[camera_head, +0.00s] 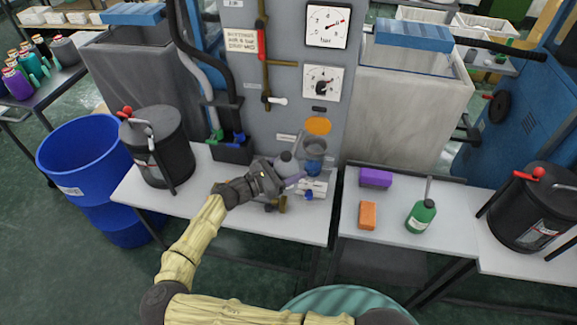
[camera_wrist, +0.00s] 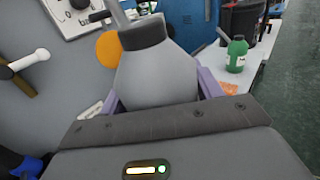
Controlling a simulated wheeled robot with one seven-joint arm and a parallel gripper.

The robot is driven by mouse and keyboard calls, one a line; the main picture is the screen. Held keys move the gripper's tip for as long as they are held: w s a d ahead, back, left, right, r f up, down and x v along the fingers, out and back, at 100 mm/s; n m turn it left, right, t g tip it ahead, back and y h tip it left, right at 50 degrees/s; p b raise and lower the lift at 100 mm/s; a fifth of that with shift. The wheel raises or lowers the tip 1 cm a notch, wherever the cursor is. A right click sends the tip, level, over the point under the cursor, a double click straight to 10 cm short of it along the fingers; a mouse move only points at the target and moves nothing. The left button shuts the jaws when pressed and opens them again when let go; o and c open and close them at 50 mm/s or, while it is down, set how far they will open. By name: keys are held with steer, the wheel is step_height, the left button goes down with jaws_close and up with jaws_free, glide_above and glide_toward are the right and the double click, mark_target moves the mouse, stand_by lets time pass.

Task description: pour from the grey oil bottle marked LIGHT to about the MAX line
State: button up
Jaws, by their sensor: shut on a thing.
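My gripper (camera_head: 278,182) is shut on the grey oil bottle (camera_head: 287,166), in front of the grey panel at the back of the left table. In the wrist view the grey bottle (camera_wrist: 155,75) fills the middle, with a dark collar and a thin spout, between the purple fingers. It looks about upright or slightly tilted; I cannot tell exactly. A grey cup-like vessel with a blue lower part (camera_head: 315,152) is just right of the bottle on the panel. The LIGHT mark and the MAX line cannot be read.
Black drums (camera_head: 158,150) with red-handled levers stand at both sides. Gauges (camera_head: 328,26) and an orange disc (camera_head: 318,126) are on the panel. A blue bin (camera_head: 85,165) is at left.

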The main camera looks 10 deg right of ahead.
steer(key=shift+w+d, duration=0.1)
stand_by(0.3)
steer(key=shift+w+d+f+n+g+y+p, duration=0.15)
steer(key=shift+w+d+n+g+y+p, duration=0.2)
steer(key=shift+y+p, duration=0.4)
steer(key=w+d+f+g+y+p, duration=0.1)
steer(key=p, duration=0.1)
steer(key=w+f+n+g+y+p, duration=0.1)
steer(key=y+p, duration=0.1)
steer(key=w+d+n+g+y+p, duration=0.1)
steer(key=p, duration=0.1)
steer(key=shift+w+d+f+g+y, duration=0.25)
steer(key=shift+w+d+f, duration=0.1)
steer(key=shift+f, duration=0.05)
steer(key=shift+p, duration=0.35)
steer(key=shift+r+p, duration=0.3)
steer(key=shift+p, duration=0.25)
steer(key=shift+r+n+g+y+p, duration=0.3)
steer(key=shift+y+p, duration=0.1)
steer(key=shift+p, duration=0.3)
steer(key=shift+r+g+p, duration=0.3)
steer(key=shift+p, duration=0.4)
